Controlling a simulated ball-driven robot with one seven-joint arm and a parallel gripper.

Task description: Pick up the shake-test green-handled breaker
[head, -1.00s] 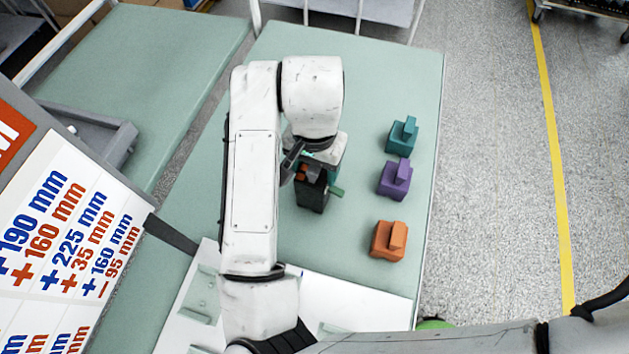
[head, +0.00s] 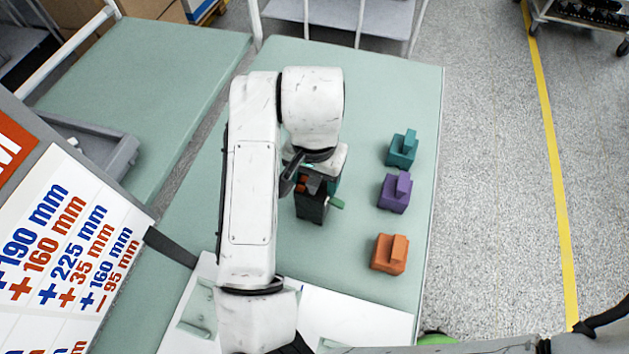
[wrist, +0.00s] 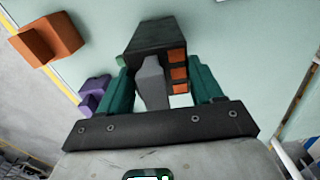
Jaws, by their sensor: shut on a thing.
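A dark, boxy breaker (head: 311,207) shows in the head view over the green tabletop, partly hidden by my arm. A pale green handle (head: 337,203) sticks out at its right side. In the wrist view the breaker (wrist: 150,38) is a dark block with orange windows on one face and a grey piece in front of it. My gripper (wrist: 161,72) has teal fingers, one on each side of the breaker, and is shut on it. I cannot tell whether the breaker touches the table.
A teal block (head: 401,151), a purple block (head: 392,195) and an orange block (head: 389,254) stand in a column to the right of the breaker. A white board (head: 360,322) lies at the near edge. A sign with numbers (head: 70,250) stands at the left. The far tabletop is clear.

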